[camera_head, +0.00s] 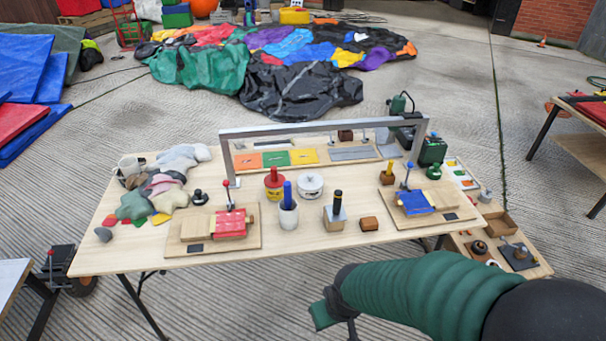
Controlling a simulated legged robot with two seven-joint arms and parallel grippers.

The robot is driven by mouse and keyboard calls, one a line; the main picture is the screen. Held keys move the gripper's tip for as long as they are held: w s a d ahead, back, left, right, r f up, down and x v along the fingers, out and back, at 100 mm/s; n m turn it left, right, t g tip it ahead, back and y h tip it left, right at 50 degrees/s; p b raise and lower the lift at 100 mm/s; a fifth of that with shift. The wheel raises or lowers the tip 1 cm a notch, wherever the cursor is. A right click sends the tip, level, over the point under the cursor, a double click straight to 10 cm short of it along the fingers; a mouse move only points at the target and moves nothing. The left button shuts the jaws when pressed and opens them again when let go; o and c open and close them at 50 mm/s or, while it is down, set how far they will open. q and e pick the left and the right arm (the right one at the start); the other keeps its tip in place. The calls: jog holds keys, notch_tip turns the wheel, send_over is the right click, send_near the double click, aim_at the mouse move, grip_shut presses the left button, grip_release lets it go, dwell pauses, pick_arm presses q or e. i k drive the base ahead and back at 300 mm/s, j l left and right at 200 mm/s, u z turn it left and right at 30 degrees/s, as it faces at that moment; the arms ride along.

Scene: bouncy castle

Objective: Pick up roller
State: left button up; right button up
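No roller can be picked out for sure at this size. Two upright handled tools stand mid-table near the front edge: a blue-handled tool (287,191) in a pale cup (289,215), and a black-and-yellow-handled tool (338,202) in a wooden block holder (334,219). The wooden table (300,241) bears them. My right gripper (335,317) is in front of the table and below its front edge, apart from everything on it. It is seen from behind and its opening is unclear. My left gripper is not in view.
A red clamp board (230,222) and a blue clamp board (417,200) flank the tools. A metal arch (325,127) spans the table's back. Fabric scraps (165,184) fill the left end. A crumpled bouncy castle (275,60) lies behind.

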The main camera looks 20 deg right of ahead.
aim_at(336, 212)
jog(key=i+j+z, duration=0.15)
jog(key=i, duration=0.3)
jog(key=i+j+z, duration=0.15)
jog(key=i+j, duration=0.15)
jog(key=i, duration=0.15)
jog(key=i+j+z, duration=0.15)
jog(key=i+j, duration=0.15)
jog(key=z, duration=0.45)
jog(key=i+z, duration=0.1)
jog(key=z, duration=0.35)
jog(key=l+z, duration=0.1)
jog(key=z, duration=0.35)
jog(key=i+z, duration=0.1)
jog(key=z, duration=0.75)
jog(key=i, duration=0.35)
jog(key=z, duration=0.05)
